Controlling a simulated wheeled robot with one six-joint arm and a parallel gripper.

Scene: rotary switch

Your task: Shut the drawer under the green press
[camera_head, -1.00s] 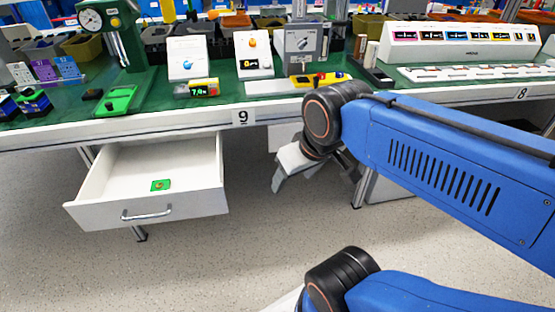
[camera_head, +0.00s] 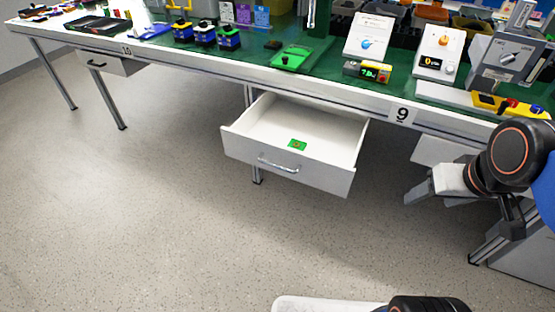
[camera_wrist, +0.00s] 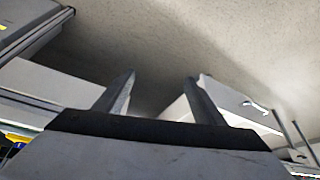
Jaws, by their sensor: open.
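The white drawer (camera_head: 235,147) under the bench stands pulled open, with a metal handle (camera_head: 279,165) on its front. A small green board (camera_head: 298,145) lies inside it. The green press (camera_head: 319,18) stands on the bench above, its top cut off by the picture edge. My gripper (camera_head: 422,194) is to the right of the drawer, apart from it, below the bench edge. In the wrist view my gripper (camera_wrist: 162,84) has its two fingers apart with nothing between them. A white panel with a handle (camera_wrist: 255,106), apparently this drawer, shows beyond the right finger.
Control boxes and a green tray (camera_head: 291,57) stand on the bench. Bench legs (camera_head: 257,181) stand below. Another drawer (camera_head: 103,62) at the far left looks shut. The floor (camera_head: 150,220) before the drawer is clear.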

